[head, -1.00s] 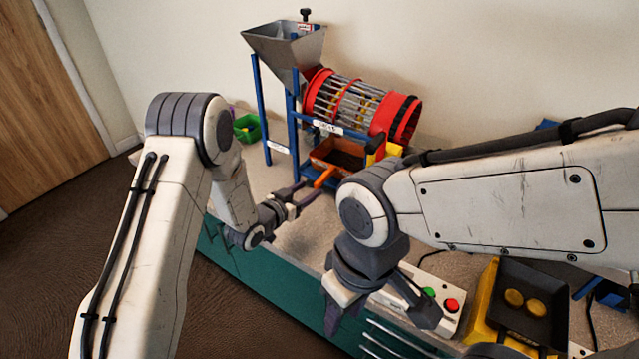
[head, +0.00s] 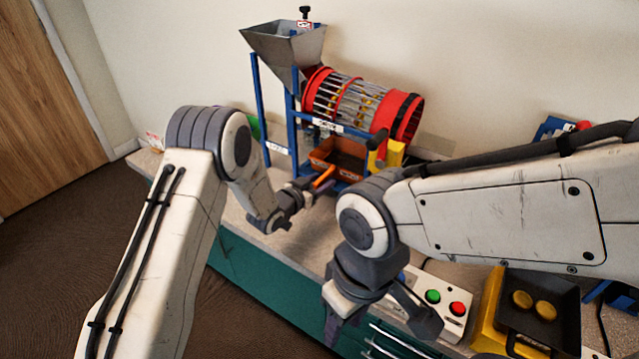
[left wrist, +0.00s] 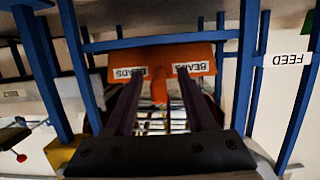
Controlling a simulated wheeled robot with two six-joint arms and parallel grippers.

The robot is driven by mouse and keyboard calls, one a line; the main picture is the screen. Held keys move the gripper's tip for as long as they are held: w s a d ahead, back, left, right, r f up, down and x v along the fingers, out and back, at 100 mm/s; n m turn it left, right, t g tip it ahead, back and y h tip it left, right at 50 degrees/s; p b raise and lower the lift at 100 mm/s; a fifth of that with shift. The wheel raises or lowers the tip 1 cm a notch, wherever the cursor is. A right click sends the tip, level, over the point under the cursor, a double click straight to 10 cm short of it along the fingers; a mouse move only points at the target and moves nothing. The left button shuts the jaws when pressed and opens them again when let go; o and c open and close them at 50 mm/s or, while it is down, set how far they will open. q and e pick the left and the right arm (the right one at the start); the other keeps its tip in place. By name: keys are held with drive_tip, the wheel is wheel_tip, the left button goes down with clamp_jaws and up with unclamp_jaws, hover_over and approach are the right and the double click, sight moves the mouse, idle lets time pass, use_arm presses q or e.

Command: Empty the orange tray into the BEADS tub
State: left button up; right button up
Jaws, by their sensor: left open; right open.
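The orange tray (head: 349,158) sits low in the blue frame under the drum, with its orange handle (head: 324,178) pointing toward me. The gripper also shows in the left wrist view (left wrist: 160,100). My right gripper (head: 382,328) is open and empty over the bench's front edge. I cannot make out a tub labelled BEADS.
The sorter has a grey hopper (head: 285,45) and a red-ended drum (head: 362,102). A green container (head: 254,128) is mostly hidden behind my left arm. A button box (head: 440,302) and a yellow scale with a black pan (head: 540,325) holding two yellow discs stand at the right.

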use_arm(q)
clamp_jaws()
drive_tip(key=shift+r, duration=0.15)
